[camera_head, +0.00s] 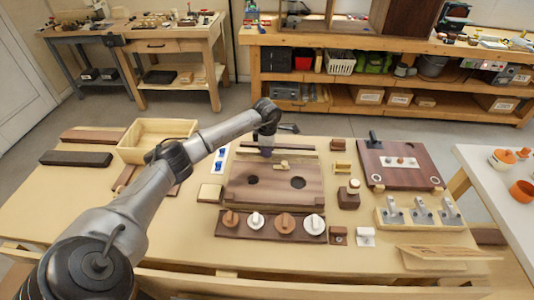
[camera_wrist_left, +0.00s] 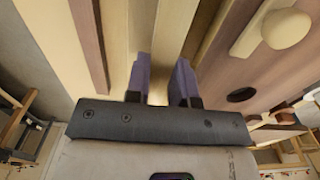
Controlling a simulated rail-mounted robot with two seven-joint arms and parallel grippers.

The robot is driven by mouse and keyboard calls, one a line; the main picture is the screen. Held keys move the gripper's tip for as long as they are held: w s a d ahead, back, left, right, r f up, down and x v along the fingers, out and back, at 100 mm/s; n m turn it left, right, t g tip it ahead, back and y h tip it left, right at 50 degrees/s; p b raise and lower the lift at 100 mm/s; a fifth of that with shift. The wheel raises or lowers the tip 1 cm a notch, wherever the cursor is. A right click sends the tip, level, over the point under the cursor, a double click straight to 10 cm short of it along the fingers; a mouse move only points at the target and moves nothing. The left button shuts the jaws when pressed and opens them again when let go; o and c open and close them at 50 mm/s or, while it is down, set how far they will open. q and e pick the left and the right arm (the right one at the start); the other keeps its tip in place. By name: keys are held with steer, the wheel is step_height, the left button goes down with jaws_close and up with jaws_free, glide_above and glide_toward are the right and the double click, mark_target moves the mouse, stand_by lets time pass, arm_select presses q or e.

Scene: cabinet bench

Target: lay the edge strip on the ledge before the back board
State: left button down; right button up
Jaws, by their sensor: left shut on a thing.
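The edge strip, a narrow light-brown wooden strip (camera_wrist_left: 164,48), runs between the fingers of my left gripper (camera_wrist_left: 163,82) in the left wrist view. My left gripper (camera_head: 266,152) is shut on it, low over the back edge of the brown panel with two round holes (camera_head: 258,196). A dark long upright strip, seemingly the back board (camera_head: 290,145), stands just behind; it also shows in the left wrist view (camera_wrist_left: 88,40). The ledge before it is partly covered by the gripper, and I cannot tell whether the strip touches it. My right gripper is not in view.
A row of round knobs on a dark base (camera_head: 270,238) lies in front of the panel. A wooden open box (camera_head: 155,128) stands left, a dark board with a handle (camera_head: 398,176) right, and metal latches (camera_head: 420,222) on a block front right. Small blocks stand between.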

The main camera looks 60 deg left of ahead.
arm_select(q)
steer(key=shift+f, duration=0.7)
steer(key=shift+f, duration=0.15)
steer(key=c, duration=1)
jaws_free()
